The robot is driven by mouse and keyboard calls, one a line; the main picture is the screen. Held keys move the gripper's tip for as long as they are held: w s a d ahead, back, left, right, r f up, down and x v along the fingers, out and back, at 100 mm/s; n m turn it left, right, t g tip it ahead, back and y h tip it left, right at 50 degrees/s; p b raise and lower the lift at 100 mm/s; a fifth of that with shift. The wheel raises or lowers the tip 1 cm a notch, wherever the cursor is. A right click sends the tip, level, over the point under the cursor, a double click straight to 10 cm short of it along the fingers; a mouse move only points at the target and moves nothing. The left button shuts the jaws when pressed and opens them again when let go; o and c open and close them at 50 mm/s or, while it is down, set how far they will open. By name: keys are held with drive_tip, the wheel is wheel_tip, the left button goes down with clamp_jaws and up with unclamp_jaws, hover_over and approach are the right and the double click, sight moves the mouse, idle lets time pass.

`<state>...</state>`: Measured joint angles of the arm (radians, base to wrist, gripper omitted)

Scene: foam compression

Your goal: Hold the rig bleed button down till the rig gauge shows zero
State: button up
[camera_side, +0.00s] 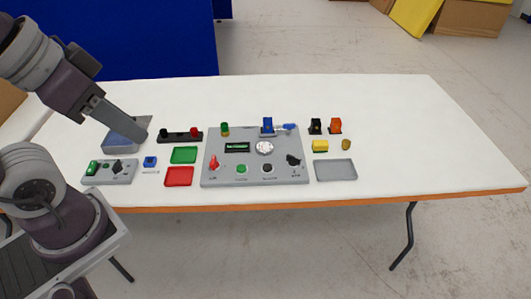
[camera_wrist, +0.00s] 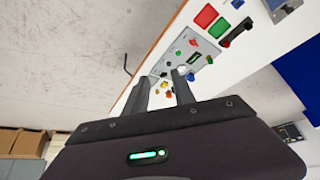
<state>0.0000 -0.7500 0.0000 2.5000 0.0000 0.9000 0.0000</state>
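The grey rig panel (camera_side: 222,180) lies mid-table in the side view and shows small in the wrist view (camera_wrist: 206,48). It carries a round white gauge (camera_side: 264,148) and a dark display with green characters (camera_side: 237,147); I cannot read either. A green button (camera_side: 242,169) and a black button (camera_side: 268,169) sit along its front edge. Their labels are too small to read, so I cannot tell which is the bleed button. My gripper (camera_wrist: 160,92) is open and empty in the wrist view, fingers apart. In the side view my arm's end is left of the panel, clear of its buttons.
The panel also has a red switch (camera_side: 213,163) and a black knob (camera_side: 293,160). A grey tray (camera_side: 336,170) lies right. The table's far right is clear.

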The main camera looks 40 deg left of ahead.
idle(0.4)
clamp_jaws()
idle(1.6)
